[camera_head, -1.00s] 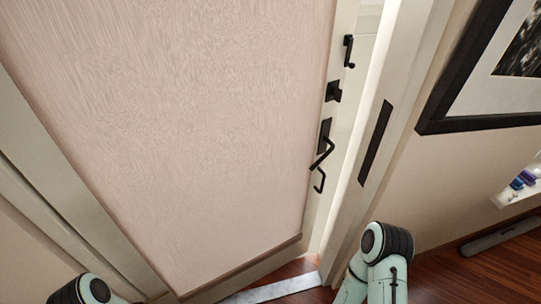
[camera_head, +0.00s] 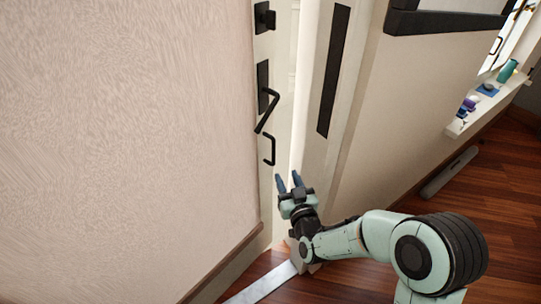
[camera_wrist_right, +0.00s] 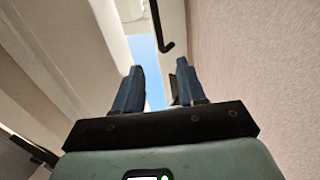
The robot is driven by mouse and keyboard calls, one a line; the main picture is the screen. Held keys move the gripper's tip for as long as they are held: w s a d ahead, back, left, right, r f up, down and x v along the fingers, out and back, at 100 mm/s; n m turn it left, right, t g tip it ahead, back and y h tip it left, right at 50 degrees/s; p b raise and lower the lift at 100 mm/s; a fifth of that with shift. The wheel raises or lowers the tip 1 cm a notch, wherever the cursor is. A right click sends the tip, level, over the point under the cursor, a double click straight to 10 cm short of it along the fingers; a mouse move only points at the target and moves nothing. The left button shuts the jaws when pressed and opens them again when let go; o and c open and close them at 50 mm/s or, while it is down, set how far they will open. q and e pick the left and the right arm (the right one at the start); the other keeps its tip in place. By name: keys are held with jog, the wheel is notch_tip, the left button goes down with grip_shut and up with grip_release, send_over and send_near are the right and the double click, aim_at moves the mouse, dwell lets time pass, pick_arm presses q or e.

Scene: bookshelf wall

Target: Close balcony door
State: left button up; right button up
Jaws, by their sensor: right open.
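My right gripper (camera_head: 288,182) is open and empty, in front of the gap and below the handles. In the right wrist view its two blue fingers (camera_wrist_right: 158,85) point toward the gap, and a black handle (camera_wrist_right: 160,30) shows beyond them. My left gripper is not in view.
A black strip (camera_head: 334,70) runs along the door frame. A framed picture (camera_head: 445,20) hangs on the right wall. A sill (camera_head: 480,108) with small items is at the far right. A grey bar (camera_head: 450,172) lies on the wood floor by the wall. A pale threshold (camera_head: 262,284) crosses the floor.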

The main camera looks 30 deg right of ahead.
aim_at(274, 147)
jog(key=b+x, duration=0.1)
jog(key=x, duration=1.2)
jog(key=shift+r+b, duration=0.1)
jog(key=shift+b, duration=0.25)
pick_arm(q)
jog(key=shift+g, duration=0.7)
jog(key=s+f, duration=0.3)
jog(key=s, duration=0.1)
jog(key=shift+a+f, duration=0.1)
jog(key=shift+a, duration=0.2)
pick_arm(e)
grip_shut()
